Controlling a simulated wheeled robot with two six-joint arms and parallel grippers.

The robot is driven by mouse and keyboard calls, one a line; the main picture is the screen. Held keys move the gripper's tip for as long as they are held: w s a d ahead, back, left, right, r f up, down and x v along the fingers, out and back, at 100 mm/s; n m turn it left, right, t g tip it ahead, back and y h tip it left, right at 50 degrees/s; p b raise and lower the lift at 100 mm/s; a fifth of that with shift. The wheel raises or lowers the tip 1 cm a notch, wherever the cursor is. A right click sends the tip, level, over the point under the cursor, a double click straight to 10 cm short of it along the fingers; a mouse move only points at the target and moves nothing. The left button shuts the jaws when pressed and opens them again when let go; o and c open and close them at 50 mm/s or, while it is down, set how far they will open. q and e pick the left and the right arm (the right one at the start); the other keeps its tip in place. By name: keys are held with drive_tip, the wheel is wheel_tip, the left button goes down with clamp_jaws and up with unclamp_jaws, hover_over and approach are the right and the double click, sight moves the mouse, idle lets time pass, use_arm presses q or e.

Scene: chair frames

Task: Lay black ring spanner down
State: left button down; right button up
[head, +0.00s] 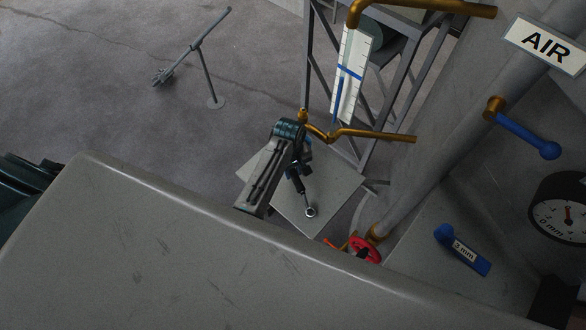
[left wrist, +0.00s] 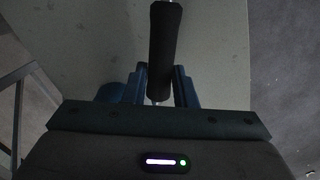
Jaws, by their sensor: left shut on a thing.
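The black ring spanner (head: 302,190) has a dark handle and a bright ring end. In the head view the ring end points down and slightly right, over a grey plate-like surface (head: 328,195). My left gripper (head: 295,172) is shut on the spanner. In the left wrist view its black handle (left wrist: 165,48) stands out between the two blue fingers of my left gripper (left wrist: 163,82), with the grey surface (left wrist: 222,60) behind it. I cannot tell whether the spanner touches that surface. My right gripper is not in view.
A metal frame (head: 308,60) with a white scale (head: 349,80) stands behind. Brass pipes (head: 375,136), a red valve wheel (head: 365,249) and a blue 3 mm tag (head: 463,250) are to the right. A large grey surface (head: 150,260) fills the foreground. Floor to the left is mostly clear.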

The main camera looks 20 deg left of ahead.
use_arm(q)
drive_tip(key=shift+f, duration=0.15)
idle(0.5)
drive_tip(key=c, duration=0.8)
unclamp_jaws()
drive_tip(key=shift+o, duration=0.2)
drive_tip(key=shift+r, duration=0.3)
drive_tip(key=shift+r, duration=1.2)
drive_tip(key=shift+r, duration=0.1)
